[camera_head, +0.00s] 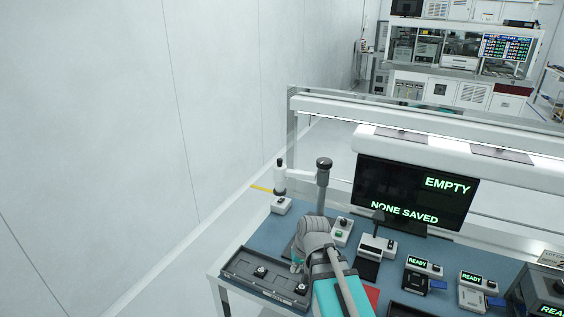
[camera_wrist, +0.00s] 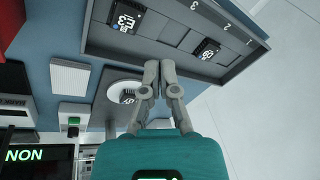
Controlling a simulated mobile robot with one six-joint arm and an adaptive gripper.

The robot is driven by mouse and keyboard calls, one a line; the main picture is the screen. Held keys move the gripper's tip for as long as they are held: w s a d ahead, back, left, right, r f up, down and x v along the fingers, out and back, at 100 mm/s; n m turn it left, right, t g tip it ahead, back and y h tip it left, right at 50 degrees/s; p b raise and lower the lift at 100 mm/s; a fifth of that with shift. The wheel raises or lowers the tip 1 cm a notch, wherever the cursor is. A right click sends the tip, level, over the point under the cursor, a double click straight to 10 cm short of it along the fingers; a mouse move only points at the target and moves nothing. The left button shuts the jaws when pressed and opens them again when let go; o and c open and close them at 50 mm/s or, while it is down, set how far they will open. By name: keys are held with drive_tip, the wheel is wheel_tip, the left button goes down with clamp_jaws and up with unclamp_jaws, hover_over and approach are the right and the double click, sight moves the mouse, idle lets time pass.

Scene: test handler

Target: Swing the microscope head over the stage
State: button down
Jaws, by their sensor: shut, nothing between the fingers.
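The microscope head (camera_head: 280,178), a white cylinder with a black top, hangs at the end of a white arm (camera_head: 300,174). The arm reaches left from a dark upright post (camera_head: 323,192). In the wrist view a round white stage (camera_wrist: 114,94) on a dark plate bears a small black chip (camera_wrist: 128,96). The head is off to one side, not seen above this stage. My gripper (camera_wrist: 160,68) is shut and empty, its tips close beside the stage in the picture. My arm covers part of the bench in the head view, and the stage cannot be made out there.
A dark tray (camera_head: 238,268) with numbered slots and two chips lies at the bench's left front; it also shows in the wrist view (camera_wrist: 164,47). A monitor (camera_head: 415,190) reads "EMPTY" and "NONE SAVED". Small devices stand to the right.

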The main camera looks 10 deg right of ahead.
drive_tip(key=w+a+r+m+t+y, duration=0.1)
drive_tip(key=w+r+m+t+y, duration=0.2)
drive_tip(key=w, duration=0.7)
drive_tip(key=w+a+r+m+t+y, duration=0.1)
drive_tip(key=w+r+m+t+y, duration=0.15)
drive_tip(key=w+r+t, duration=0.55)
drive_tip(key=w+d+r+m+t+h, duration=0.2)
drive_tip(key=w+d+m, duration=0.3)
drive_tip(key=w, duration=0.1)
drive_tip(key=w+d+r+m+t+h, duration=0.2)
drive_tip(key=w+d+r+m, duration=0.1)
drive_tip(key=w+d+m, duration=0.2)
drive_tip(key=shift+w+r+b, duration=0.25)
drive_tip(key=shift+w+b, duration=0.05)
drive_tip(key=shift+w, duration=0.6)
drive_tip(key=r+x, duration=0.1)
drive_tip(key=x, duration=1)
drive_tip(key=s, duration=0.1)
drive_tip(key=s+a, duration=0.2)
drive_tip(key=s, duration=0.1)
drive_tip(key=shift+a+f, duration=0.1)
drive_tip(key=shift+f, duration=0.2)
